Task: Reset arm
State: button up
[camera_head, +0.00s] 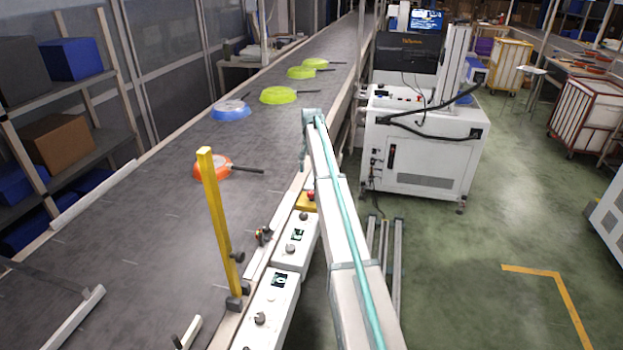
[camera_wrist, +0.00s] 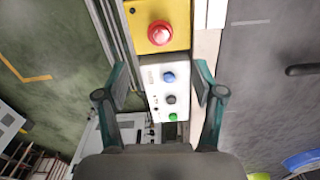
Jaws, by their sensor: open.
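My gripper (camera_wrist: 160,88) is open and empty in the wrist view, with its two fingers spread wide. It hangs above a white button panel (camera_wrist: 158,78) with blue, dark and green buttons. A yellow box (camera_wrist: 178,14) with a red emergency button (camera_wrist: 160,33) lies just beyond the fingertips. In the head view my arm (camera_head: 343,230) reaches forward along the conveyor's right edge. The gripper end is small there and mostly hidden by the arm.
The conveyor (camera_head: 150,230) carries an orange pan (camera_head: 208,172), a blue pan (camera_head: 228,113) and several green pans (camera_head: 278,96). A yellow post (camera_head: 218,220) stands at its near right edge. A white machine cabinet (camera_head: 420,150) stands right of my arm.

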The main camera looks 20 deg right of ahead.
jog(key=shift+r, duration=0.35)
